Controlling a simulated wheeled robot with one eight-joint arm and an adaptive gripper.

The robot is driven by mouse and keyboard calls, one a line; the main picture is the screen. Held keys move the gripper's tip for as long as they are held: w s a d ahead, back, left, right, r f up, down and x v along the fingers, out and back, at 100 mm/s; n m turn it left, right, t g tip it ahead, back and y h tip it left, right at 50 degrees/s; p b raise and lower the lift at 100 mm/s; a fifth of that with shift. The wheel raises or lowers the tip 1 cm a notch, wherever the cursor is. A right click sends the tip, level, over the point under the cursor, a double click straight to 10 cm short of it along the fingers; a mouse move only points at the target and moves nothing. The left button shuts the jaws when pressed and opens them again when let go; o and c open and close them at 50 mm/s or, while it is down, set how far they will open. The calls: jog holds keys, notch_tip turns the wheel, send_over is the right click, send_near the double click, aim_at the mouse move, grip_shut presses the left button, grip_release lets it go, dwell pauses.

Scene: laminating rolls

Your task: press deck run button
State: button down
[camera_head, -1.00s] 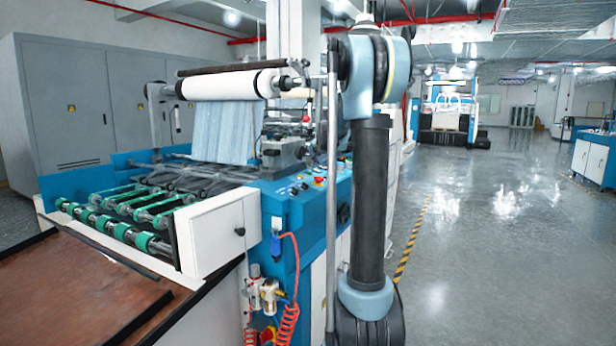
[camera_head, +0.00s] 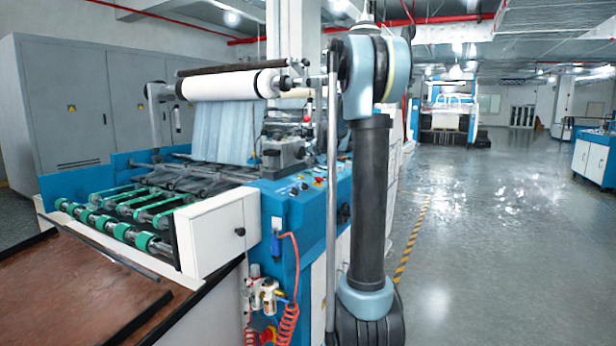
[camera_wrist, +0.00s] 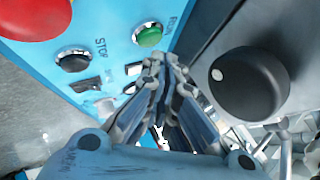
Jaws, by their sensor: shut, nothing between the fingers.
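In the wrist view a green button (camera_wrist: 148,36) in a metal ring sits on a light-blue panel (camera_wrist: 105,22), with a label beside it that appears to read RUN. A black button (camera_wrist: 73,61) marked STOP is to its left. My gripper (camera_wrist: 160,64) is shut and empty. Its fingertips appear just below the green button in the picture; I cannot tell whether they touch the panel. In the head view the deck's control panel (camera_head: 305,186) shows small buttons, and my gripper is hidden there.
A large red button (camera_wrist: 36,14) is at the wrist view's upper left. A big black knob (camera_wrist: 250,84) is close to the right of my fingers. In the head view a white roll (camera_head: 222,85) is above green-wheeled rollers (camera_head: 115,228). Open floor (camera_head: 480,240) lies to the right.

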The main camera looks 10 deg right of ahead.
jog(key=shift+f, duration=0.2)
jog(key=shift+a+f, duration=0.1)
jog(key=shift+f, duration=0.05)
